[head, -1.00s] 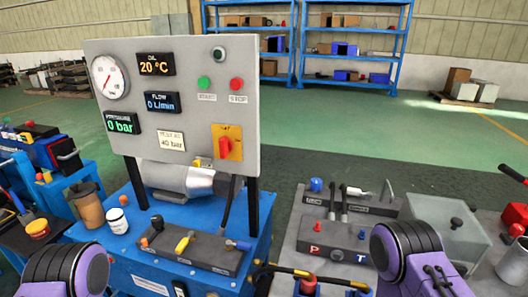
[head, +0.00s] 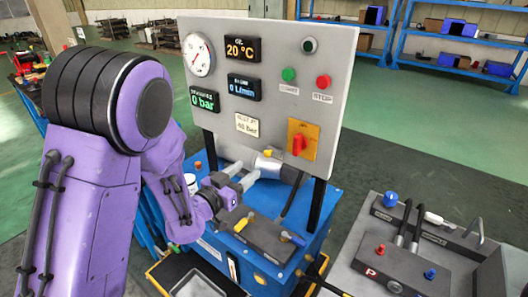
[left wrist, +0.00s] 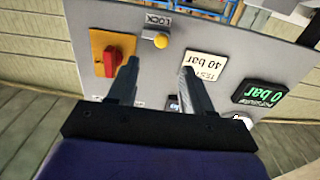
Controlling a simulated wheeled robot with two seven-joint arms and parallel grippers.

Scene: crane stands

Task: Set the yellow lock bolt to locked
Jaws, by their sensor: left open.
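The yellow lock bolt (left wrist: 161,41) has a round yellow knob on a short silver part, beside a small "LOCK" plate (left wrist: 157,21). It is on the grey panel (head: 262,120), near the red rotary switch on its yellow plate (left wrist: 112,52). In the head view the yellow knob (head: 240,153) shows small at the panel's lower edge. My left gripper (head: 245,171) is open and empty, its fingers pointing at the panel just below the knob. In the left wrist view the knob lies beyond and between the open fingertips (left wrist: 158,66), apart from them. My right gripper is not in view.
The panel carries a gauge (head: 198,55), displays and green and red buttons. Below it are a silver cylinder (head: 268,166) and a dark valve block (head: 255,240) with a yellow lever. Another stand (head: 400,255) with hoses is at the right.

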